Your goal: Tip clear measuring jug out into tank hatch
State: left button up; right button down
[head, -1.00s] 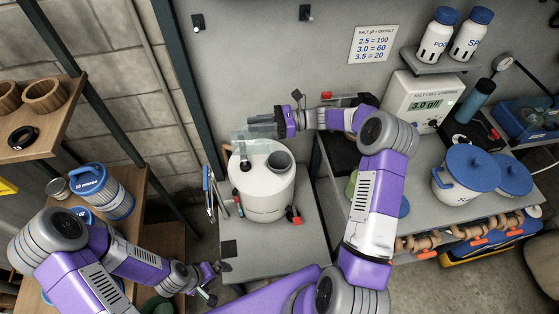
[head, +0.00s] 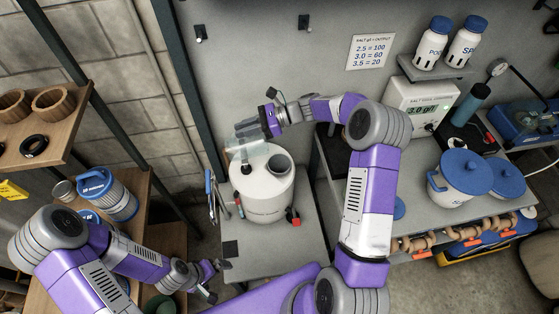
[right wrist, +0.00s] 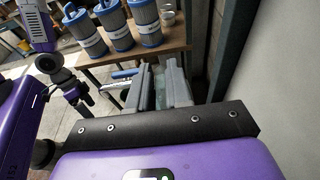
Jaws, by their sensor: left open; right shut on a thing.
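The clear measuring jug (head: 248,152) is held above the left part of the white tank's top (head: 262,196). It looks tilted, but its see-through walls make the angle and any contents hard to read. My right gripper (head: 250,130) is shut on it. In the right wrist view, that gripper's grey fingers (right wrist: 160,88) show with little of the jug visible between them. The tank's round grey-rimmed hatch (head: 281,164) is open and dark, to the right of the jug. My left gripper (head: 213,282) is open and empty, low and left of the tank's bench.
A blue-handled tool (head: 210,190) stands left of the tank. A salt cell controller (head: 420,103) and a blue-lidded white pot (head: 461,175) are on the right bench. Filter cartridges (head: 108,193) stand on the left shelf. The bench front (head: 265,255) is mostly clear.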

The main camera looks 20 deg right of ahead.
aim_at(227, 144)
jog(key=shift+w+a+r+g+h+p, duration=0.1)
jog(key=shift+w+a+g+h+p, duration=0.15)
jog(key=shift+a+h+p, duration=1.25)
jog(key=shift+w+a+r+g+h+p, duration=0.15)
jog(key=shift+a+g+h+p, duration=0.3)
jog(key=shift+p, duration=2)
jog(key=shift+w+a+g+h+p, duration=0.1)
jog(key=shift+w+a+h+p, duration=0.15)
jog(key=shift+a+h+p, duration=1.3)
jog(key=shift+w+d, duration=0.1)
jog(key=shift+d, duration=0.4)
jog(key=shift+w+a+r+h, duration=0.1)
jog(key=shift+a+r+h, duration=0.2)
jog(key=shift+a+h, duration=0.1)
jog(key=w+a+f+g+h, duration=0.1)
jog(key=a+f+g+h, duration=0.1)
jog(key=a+f+h, duration=0.2)
jog(key=shift+w+a+f+h, duration=0.25)
jog(key=shift+a+h, duration=0.35)
jog(key=shift+h, duration=1.1)
